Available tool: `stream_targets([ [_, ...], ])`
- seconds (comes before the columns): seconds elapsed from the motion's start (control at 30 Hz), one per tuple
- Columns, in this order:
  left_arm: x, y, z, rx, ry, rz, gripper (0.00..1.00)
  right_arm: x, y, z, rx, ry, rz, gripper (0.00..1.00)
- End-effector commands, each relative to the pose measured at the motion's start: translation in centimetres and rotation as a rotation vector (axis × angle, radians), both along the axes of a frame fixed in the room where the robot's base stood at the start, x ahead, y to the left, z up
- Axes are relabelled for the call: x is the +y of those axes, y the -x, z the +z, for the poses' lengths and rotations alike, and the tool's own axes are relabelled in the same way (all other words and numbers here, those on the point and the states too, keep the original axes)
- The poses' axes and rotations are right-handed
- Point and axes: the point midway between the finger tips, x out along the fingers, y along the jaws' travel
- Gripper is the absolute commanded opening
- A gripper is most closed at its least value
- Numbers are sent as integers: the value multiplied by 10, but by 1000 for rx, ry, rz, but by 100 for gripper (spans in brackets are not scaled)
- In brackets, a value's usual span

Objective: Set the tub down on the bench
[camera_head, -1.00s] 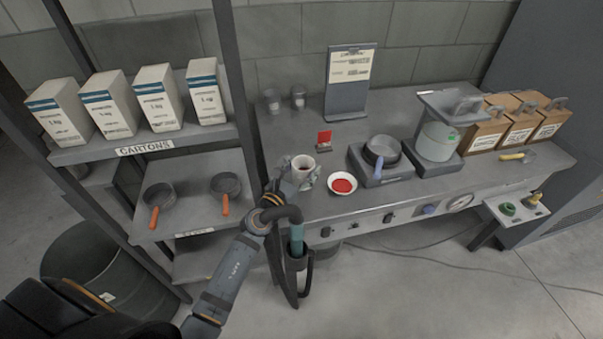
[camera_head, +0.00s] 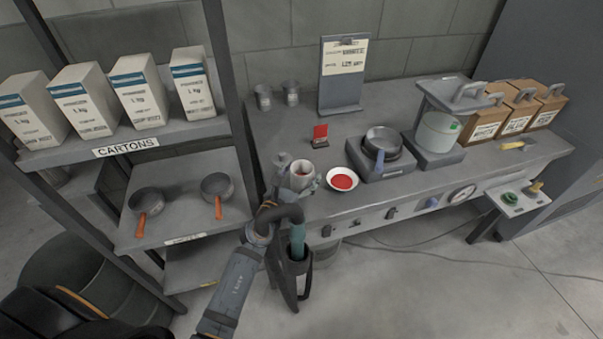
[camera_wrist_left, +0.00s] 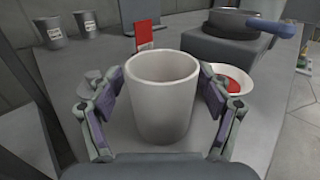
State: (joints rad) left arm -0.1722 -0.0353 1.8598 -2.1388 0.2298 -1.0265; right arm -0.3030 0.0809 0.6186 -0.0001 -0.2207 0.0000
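The tub, a plain whitish cup (camera_head: 302,177), is upright at the front left of the bench (camera_head: 350,205). In the left wrist view the tub (camera_wrist_left: 162,100) fills the middle, and its base appears to rest on the bench top. My left gripper (camera_head: 300,176) is around it, one finger on each side. In the left wrist view the fingers (camera_wrist_left: 163,95) look spread, with narrow gaps beside the tub's walls. The underside of the tub is hard to see. My right gripper is out of view.
A white dish with red contents (camera_head: 342,179) is close right of the tub. A red card on a stand (camera_head: 320,134) is behind. A pan (camera_head: 382,143) sits on a scale-like unit further right. Two small grey cups (camera_head: 290,92) stand at the back. A shelf post (camera_head: 232,90) is left.

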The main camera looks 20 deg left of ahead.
Motion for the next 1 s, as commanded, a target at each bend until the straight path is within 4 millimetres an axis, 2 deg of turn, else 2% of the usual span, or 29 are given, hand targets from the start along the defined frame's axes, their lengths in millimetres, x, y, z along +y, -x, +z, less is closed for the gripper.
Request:
stream_targets([
  [0.37,1,2,4,0,0,0,83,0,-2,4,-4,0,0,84],
  [0.7,12,62,1,1,-2,0,83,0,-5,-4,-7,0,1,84],
  [0.83,14,73,2,0,0,0,83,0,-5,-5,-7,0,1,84],
  [1.0,14,74,4,-2,0,0,83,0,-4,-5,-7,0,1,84],
])
